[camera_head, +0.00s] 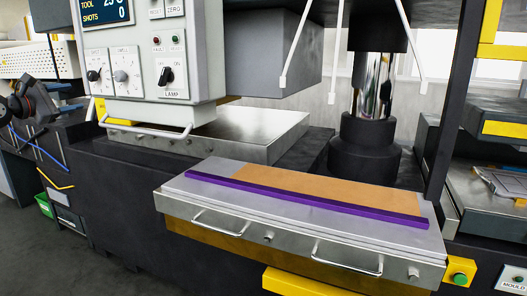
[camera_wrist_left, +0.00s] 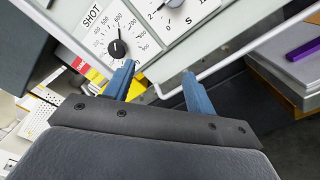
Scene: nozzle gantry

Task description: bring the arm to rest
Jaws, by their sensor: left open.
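My left gripper (camera_wrist_left: 158,72) is open in the left wrist view. Its two blue fingers stand apart with nothing between them. A grey control panel with a SHOT dial (camera_wrist_left: 116,48) lies beyond the fingertips. In the head view my left gripper (camera_head: 72,98) is at the far left edge, small and partly dark, beside the control panel (camera_head: 140,60). Whether the fingertips touch the panel I cannot tell. My right gripper is in neither view.
A metal drawer-like tray (camera_head: 300,240) with two handles juts out in front, bearing a purple bar (camera_head: 300,194) and a tan sheet (camera_head: 320,188). A metal plate (camera_head: 255,130) lies behind it. A dark column stands right of centre. Open floor (camera_head: 70,270) shows at lower left.

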